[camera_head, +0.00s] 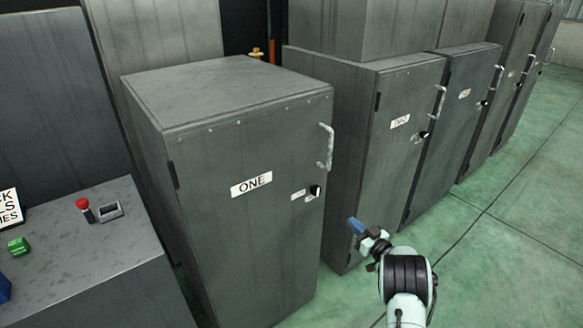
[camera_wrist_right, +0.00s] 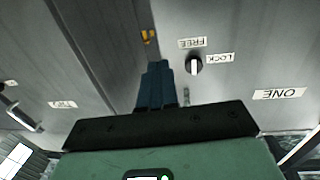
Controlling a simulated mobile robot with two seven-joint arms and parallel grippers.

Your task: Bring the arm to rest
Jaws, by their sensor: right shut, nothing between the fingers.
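My right arm comes in from the bottom right in the head view. Its right gripper (camera_head: 356,227) has blue fingers that are together and empty, in front of the cabinets. In the right wrist view the shut blue fingers (camera_wrist_right: 156,86) point toward a cabinet door, apart from the knob beside them. The grey cabinet labelled ONE (camera_head: 250,130) stands closed in the middle of the head view. Its black and white knob (camera_wrist_right: 194,65) sits by FREE and LOCK labels, upside down in the wrist view. My left gripper is in neither view.
A second grey cabinet (camera_head: 385,150) stands to the right of ONE, with more cabinets beyond. A grey bench (camera_head: 85,265) at the left carries a red button (camera_head: 82,204) and a green block (camera_head: 18,246). Green floor (camera_head: 520,240) is open at the right.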

